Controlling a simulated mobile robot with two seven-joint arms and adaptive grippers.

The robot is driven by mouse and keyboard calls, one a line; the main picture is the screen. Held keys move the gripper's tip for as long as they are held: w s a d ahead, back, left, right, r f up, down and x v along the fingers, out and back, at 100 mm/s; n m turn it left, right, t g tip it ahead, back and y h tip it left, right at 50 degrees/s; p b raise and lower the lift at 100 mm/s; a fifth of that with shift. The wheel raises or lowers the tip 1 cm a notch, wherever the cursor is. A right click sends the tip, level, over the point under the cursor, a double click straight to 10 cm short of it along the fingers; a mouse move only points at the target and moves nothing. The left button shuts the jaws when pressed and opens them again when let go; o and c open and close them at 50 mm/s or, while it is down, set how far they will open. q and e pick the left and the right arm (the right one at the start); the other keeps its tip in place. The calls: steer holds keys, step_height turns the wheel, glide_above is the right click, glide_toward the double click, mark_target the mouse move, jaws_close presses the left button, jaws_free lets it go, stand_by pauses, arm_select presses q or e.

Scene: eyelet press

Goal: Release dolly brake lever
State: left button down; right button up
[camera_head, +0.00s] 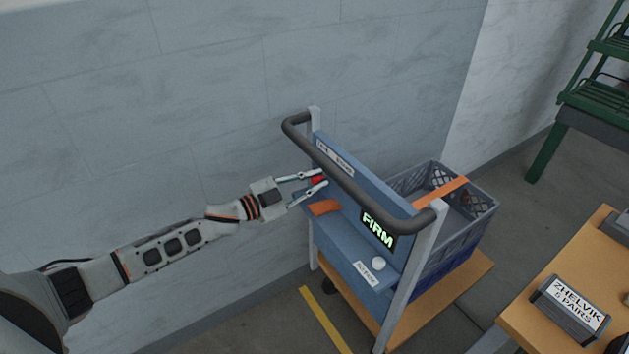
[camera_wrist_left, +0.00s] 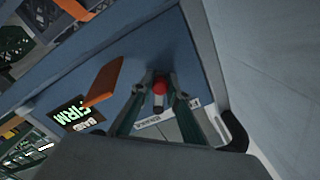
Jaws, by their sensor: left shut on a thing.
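The dolly (camera_head: 346,172) has a blue panel and a dark push handle and stands by the wall. The red knob (camera_head: 318,180) of its brake lever is near the panel's left end. My left gripper (camera_head: 321,178) reaches in from the left and is shut on this knob. In the left wrist view, the red knob (camera_wrist_left: 160,87) sits between the two fingertips, with a short pale stem below it. The rest of the lever is hidden or too small to tell. My right gripper is not in view.
An orange flap (camera_head: 324,207) projects close below the gripper. A lit sign reading FIRM (camera_head: 378,229) and a white round button (camera_head: 378,263) are further right. A grey crate (camera_head: 462,233) stands behind the panel. A wooden table (camera_head: 537,318) with a labelled box (camera_head: 570,308) is at right.

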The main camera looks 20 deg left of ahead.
arm_select(q)
steer(key=c, duration=1.9)
jaws_free()
steer(key=shift+a, duration=0.1)
steer(key=v, duration=1.2)
steer(key=s+d+f+n+g+y+p, duration=0.1)
steer(key=s+d+f+n+y+p, duration=0.1)
steer(key=s+f, duration=0.4)
steer(key=s+d+f+n+g+y+p, duration=0.1)
steer(key=s+d+f+n+y+p, duration=0.1)
steer(key=s, duration=1)
steer(key=s+d+f+n+g+y+p, duration=0.1)
steer(key=s+d+f+n+y, duration=0.3)
steer(key=s+f, duration=0.5)
steer(key=shift+d+f+n+g+p, duration=0.25)
steer(key=shift+d+n, duration=0.25)
steer(key=shift+n, duration=0.3)
steer(key=shift+d+f+n+g+p, duration=0.2)
steer(key=shift+d+n, duration=0.25)
steer(key=shift+n, duration=0.35)
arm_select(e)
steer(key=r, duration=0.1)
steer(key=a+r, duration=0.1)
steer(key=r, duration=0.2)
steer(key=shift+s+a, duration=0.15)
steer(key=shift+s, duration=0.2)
